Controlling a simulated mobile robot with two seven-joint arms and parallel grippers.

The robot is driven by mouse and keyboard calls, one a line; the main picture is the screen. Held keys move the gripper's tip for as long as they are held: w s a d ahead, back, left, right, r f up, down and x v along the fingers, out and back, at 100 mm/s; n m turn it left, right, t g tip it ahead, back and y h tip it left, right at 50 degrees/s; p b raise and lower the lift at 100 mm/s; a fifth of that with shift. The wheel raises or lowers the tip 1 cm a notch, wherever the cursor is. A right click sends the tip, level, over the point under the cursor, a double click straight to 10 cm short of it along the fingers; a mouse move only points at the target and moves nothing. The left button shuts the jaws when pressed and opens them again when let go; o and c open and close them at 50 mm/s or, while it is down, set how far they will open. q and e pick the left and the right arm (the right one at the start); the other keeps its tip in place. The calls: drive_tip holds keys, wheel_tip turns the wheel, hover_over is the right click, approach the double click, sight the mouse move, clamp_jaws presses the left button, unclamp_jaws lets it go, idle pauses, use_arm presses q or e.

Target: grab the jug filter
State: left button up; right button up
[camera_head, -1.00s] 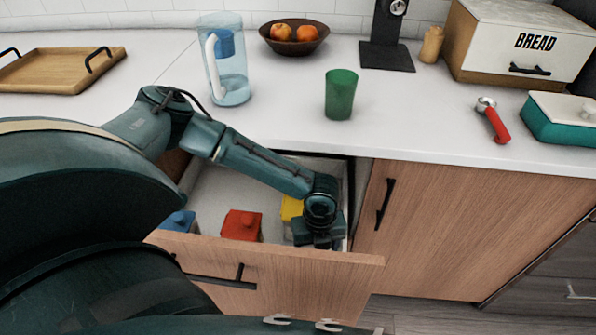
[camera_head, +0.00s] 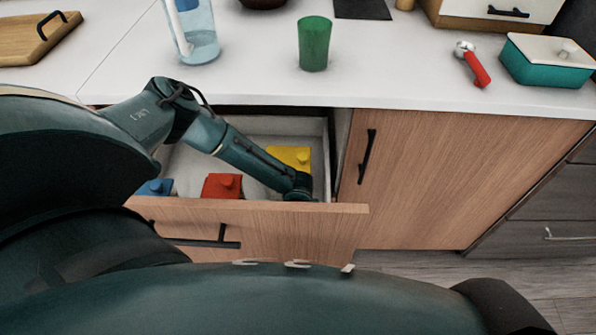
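An open drawer (camera_head: 270,236) under the counter holds a blue (camera_head: 155,187), a red (camera_head: 222,186) and a yellow (camera_head: 290,157) block-like piece, the red and yellow ones with a small knob on top. I cannot tell which, if any, is the jug filter. A clear blue jug (camera_head: 199,35) with a white handle stands on the counter, its top cut off; a blue part shows inside it. My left arm reaches into the drawer beside the yellow piece. Its wrist is at the drawer's right front, and its gripper is hidden behind the drawer front. My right gripper is out of view.
A green cup (camera_head: 314,44) stands on the counter above the drawer. A red-handled tool (camera_head: 474,66) and a teal lidded dish (camera_head: 545,65) lie to the right. The cabinet door (camera_head: 455,175) beside the drawer is shut.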

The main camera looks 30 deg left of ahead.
use_arm(q)
drive_tip(key=shift+f, duration=0.25)
drive_tip(key=shift+c, duration=0.6)
drive_tip(key=c, duration=0.8)
drive_tip(key=shift+o, duration=0.2)
drive_tip(key=shift+r, duration=0.15)
